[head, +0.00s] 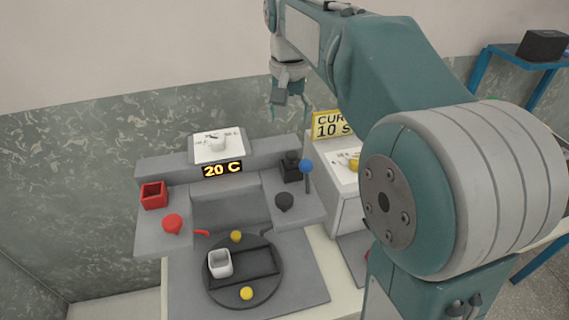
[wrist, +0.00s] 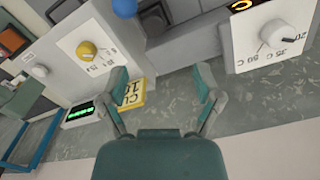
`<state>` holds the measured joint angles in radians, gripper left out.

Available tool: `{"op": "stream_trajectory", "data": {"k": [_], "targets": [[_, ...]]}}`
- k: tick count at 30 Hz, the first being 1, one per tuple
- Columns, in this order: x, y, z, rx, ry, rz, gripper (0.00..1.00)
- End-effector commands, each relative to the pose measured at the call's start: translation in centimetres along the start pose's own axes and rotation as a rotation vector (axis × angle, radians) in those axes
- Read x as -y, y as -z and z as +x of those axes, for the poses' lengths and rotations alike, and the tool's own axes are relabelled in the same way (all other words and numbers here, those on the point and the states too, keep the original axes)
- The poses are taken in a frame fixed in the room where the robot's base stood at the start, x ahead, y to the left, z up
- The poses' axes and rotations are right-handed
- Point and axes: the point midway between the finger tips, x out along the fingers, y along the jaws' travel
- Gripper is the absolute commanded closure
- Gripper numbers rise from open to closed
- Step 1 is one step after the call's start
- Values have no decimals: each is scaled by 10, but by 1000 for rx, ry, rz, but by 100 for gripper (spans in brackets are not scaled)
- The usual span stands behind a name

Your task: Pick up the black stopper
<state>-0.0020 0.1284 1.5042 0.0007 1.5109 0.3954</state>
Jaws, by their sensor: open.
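The black stopper (head: 284,201) is a dark rounded knob on the right wing of the grey machine (head: 150,242) in the head view. I cannot make it out in the wrist view. My gripper (head: 288,102) hangs above and behind the machine's back edge, well apart from the stopper. In the wrist view my gripper (wrist: 162,84) has its two fingers spread with nothing between them.
A black open box (head: 290,168) and a blue ball on a post (head: 306,166) stand close behind the stopper. A red box (head: 153,195) and red stopper (head: 172,224) sit on the left wing. A round plate (head: 212,288) holds a white cup (head: 220,263).

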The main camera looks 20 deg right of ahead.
Motion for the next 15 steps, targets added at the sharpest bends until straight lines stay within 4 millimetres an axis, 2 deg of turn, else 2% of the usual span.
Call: {"op": "stream_trajectory", "data": {"k": [6, 11, 15], "targets": [[-1, 0, 36, 2, 0, 0, 18], [0, -1, 48, -1, -1, -1, 18], [-2, -5, 67, 2, -2, 0, 18]]}}
